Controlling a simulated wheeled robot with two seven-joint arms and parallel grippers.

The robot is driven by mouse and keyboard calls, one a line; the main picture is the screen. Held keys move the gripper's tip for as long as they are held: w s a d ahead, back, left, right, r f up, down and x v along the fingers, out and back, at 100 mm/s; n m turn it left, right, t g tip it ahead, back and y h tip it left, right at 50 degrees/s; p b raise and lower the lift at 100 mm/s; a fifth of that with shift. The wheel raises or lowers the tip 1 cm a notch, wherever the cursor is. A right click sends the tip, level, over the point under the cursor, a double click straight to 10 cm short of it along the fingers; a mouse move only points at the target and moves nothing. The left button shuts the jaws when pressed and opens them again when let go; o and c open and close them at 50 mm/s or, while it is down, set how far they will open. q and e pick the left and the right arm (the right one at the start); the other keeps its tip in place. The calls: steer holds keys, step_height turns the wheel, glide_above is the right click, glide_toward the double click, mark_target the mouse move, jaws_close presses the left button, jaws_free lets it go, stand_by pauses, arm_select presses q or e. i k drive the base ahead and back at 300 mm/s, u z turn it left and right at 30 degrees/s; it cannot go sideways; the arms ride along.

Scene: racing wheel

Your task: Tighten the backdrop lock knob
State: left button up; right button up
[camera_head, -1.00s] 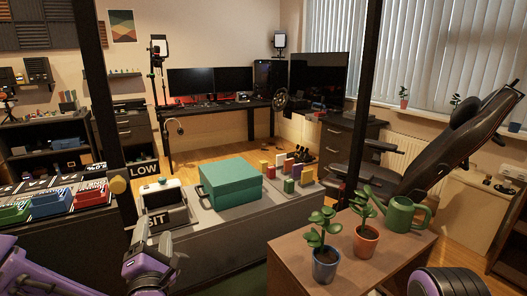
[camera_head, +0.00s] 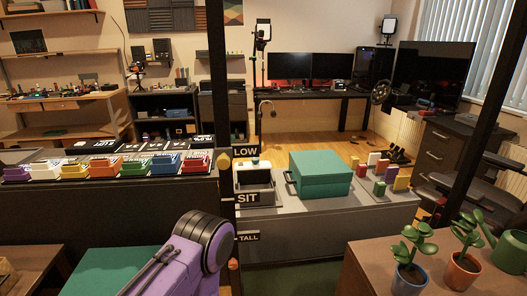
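A yellow knob (camera_head: 224,162) sits on the left side of a black upright post (camera_head: 218,80), level with the LOW label. A second, orange knob (camera_head: 233,264) shows lower on the same post line, partly hidden by my arm. I cannot tell from this view how tight either knob is. A purple link of my own arm with a black round joint rises from the bottom centre, below and left of the yellow knob and apart from it. Neither gripper's fingers are visible.
LOW (camera_head: 245,151), SIT (camera_head: 248,198) and TALL (camera_head: 247,237) labels are beside the post. A teal box (camera_head: 320,175) is on a grey counter (camera_head: 300,218). Potted plants (camera_head: 410,265) stand on a wooden table at right.

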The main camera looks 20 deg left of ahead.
mark_target(233, 265)
steer(key=z, duration=0.05)
steer(key=k, duration=0.95)
steer(key=z, duration=0.95)
steer(key=i, duration=1.5)
steer(key=u, duration=1.55)
